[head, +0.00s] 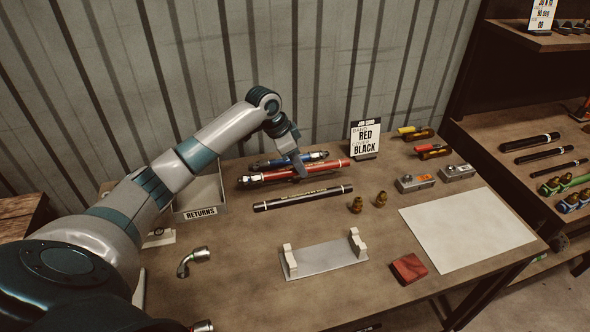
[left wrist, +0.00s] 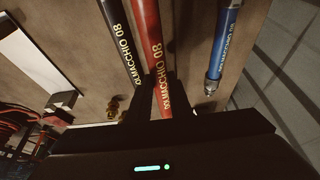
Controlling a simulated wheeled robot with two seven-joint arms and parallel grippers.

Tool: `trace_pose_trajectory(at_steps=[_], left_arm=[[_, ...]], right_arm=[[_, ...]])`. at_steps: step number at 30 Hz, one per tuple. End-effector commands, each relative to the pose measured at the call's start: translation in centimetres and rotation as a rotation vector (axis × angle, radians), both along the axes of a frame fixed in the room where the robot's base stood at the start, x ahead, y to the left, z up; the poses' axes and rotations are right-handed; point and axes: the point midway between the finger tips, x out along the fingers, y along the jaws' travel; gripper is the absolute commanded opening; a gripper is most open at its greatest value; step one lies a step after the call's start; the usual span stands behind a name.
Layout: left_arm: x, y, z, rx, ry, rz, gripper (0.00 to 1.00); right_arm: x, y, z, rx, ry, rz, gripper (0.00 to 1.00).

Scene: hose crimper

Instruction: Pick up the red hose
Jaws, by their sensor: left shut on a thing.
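The red hose (head: 318,168) lies near the back of the table, between a blue hose behind it and a black hose in front of it. My left gripper (head: 302,172) reaches down onto the red hose and is shut on it. In the left wrist view the red hose (left wrist: 154,60) runs between the two dark fingers (left wrist: 162,98). The black hose (left wrist: 122,40) and the blue hose (left wrist: 222,45) lie on either side. I cannot see clear space under the red hose. My right gripper is not in view.
The blue hose (head: 285,162) lies close behind and the black hose (head: 303,198) close in front. A job card (head: 365,139) stands right of the red hose. Two brass fittings (head: 368,202), a cradle (head: 325,258), a returns tray (head: 201,213) and a white sheet (head: 467,229) are also on the table.

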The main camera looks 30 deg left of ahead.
Motion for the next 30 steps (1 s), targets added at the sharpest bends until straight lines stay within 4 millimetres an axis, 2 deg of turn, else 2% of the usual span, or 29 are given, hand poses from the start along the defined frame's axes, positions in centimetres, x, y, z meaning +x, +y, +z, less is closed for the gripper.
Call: trace_pose_trajectory(at_steps=[6, 13, 19, 30], left_arm=[[-1.7, -3.8, 2.3, 0.001, -0.006, -0.006, 0.0], [-3.1, -6.9, 4.5, -0.001, -0.005, -0.003, 0.0], [-3.7, -8.1, 5.3, -0.001, -0.002, -0.001, 0.0], [-3.8, -8.2, 5.5, -0.001, -0.002, 0.0, 0.0]], right_arm=[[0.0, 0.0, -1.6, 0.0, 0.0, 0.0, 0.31], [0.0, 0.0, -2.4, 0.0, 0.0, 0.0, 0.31], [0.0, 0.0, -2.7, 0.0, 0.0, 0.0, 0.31], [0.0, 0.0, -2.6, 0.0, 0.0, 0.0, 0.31]])
